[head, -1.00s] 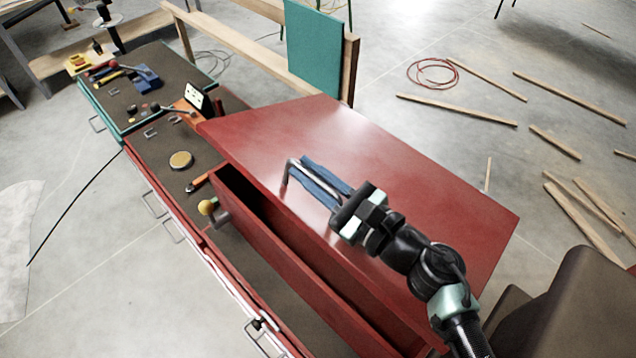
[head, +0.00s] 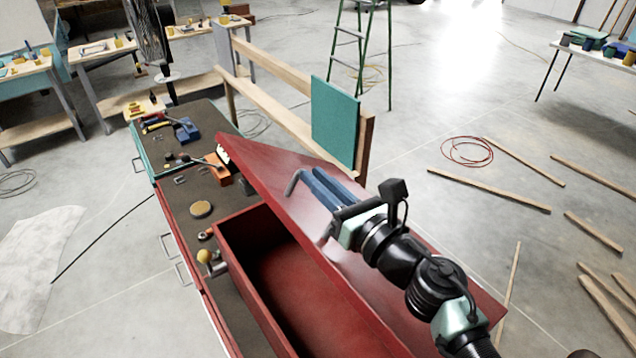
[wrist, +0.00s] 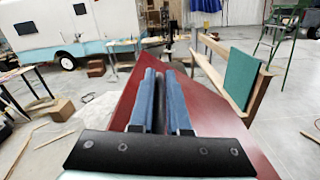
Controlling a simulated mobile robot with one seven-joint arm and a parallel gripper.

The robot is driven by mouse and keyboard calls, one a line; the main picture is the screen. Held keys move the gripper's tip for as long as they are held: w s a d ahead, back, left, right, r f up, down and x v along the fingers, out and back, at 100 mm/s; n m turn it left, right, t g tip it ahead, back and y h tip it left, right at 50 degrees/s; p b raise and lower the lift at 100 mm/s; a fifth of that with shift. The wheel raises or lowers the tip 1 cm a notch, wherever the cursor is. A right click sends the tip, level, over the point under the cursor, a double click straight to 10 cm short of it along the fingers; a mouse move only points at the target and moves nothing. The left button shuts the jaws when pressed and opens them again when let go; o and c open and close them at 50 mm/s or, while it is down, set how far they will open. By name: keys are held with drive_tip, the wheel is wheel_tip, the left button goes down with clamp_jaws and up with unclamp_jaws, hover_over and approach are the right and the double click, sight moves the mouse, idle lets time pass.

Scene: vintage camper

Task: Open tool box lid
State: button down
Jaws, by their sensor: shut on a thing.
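The red tool box (head: 243,283) stands on a dark-topped workbench. Its red lid (head: 268,163) is raised and tilted, hinged along the right side, with a wide gap showing the empty-looking red inside. A grey metal handle (head: 293,183) is on the lid's top. My gripper (head: 314,182), with blue fingers, is shut on this handle, above the lid's sloping face. In the wrist view the blue fingers (wrist: 160,88) lie close together over the red lid (wrist: 122,108); the handle between them is mostly hidden.
The bench top left of the box holds a round tin (head: 201,209), an orange-handled tool, a blue vise (head: 187,130) and small tools. A wooden rail with a teal panel (head: 335,120) stands behind. Planks and a red cable coil (head: 467,151) lie on the floor to the right.

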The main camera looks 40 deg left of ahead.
drive_tip(key=c, duration=0.9)
unclamp_jaws()
drive_tip(key=shift+w+d+f, duration=0.2)
drive_tip(key=shift+w+f, duration=0.1)
drive_tip(key=shift+w, duration=0.05)
drive_tip(key=shift+s, duration=0.15)
drive_tip(key=shift+s+d, duration=0.1)
drive_tip(key=shift+d, duration=0.05)
drive_tip(key=b+v, duration=0.6)
drive_tip(key=v, duration=0.5)
drive_tip(key=shift+d, duration=0.35)
drive_tip(key=shift+s+d+r, duration=0.1)
drive_tip(key=shift+d, duration=0.35)
